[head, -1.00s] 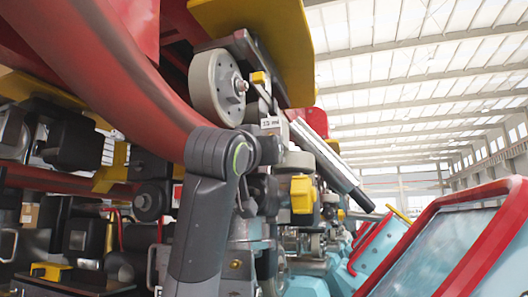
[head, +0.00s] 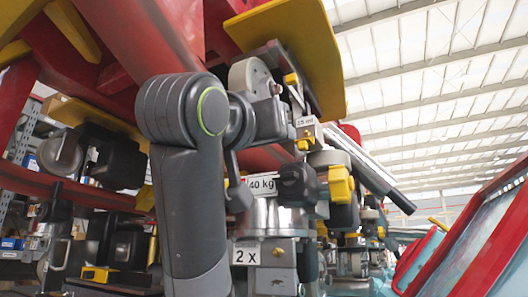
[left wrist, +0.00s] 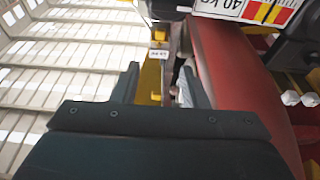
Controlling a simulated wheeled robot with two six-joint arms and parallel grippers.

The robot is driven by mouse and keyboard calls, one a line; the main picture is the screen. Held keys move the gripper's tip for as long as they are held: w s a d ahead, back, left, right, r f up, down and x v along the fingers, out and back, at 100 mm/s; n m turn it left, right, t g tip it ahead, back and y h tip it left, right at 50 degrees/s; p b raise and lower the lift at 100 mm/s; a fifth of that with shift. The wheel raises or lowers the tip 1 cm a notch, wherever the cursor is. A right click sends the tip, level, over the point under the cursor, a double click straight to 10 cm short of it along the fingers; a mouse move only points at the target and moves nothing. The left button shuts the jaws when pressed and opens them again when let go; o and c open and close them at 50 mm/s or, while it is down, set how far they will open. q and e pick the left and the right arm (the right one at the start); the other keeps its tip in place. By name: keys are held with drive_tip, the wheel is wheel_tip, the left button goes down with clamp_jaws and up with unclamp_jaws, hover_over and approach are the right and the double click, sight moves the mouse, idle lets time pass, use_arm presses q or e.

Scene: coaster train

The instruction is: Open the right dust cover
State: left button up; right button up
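My left arm (head: 185,150), dark grey with a green ring, rises in front of the red-framed train undercarriage in the head view and hides part of it. Its fingertips cannot be made out there. In the left wrist view my left gripper (left wrist: 158,88) is open, its two fingers apart with nothing held between them. Beyond the fingers are a yellow strip (left wrist: 150,78), a small white label (left wrist: 158,53) and a thick red tube (left wrist: 235,75). I cannot tell which part is the right dust cover. My right gripper is not in view.
A yellow plate (head: 285,35) overhangs the mechanism. A grey wheel (head: 250,75), a silver cylinder (head: 350,155), a yellow block (head: 341,184), a black knob (head: 297,185) and a "40 kg" label (head: 262,184) crowd the middle. A red-framed panel (head: 480,240) stands at right.

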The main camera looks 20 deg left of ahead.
use_arm(q)
drive_tip(key=shift+b+v, duration=0.3)
drive_tip(key=shift+v, duration=0.85)
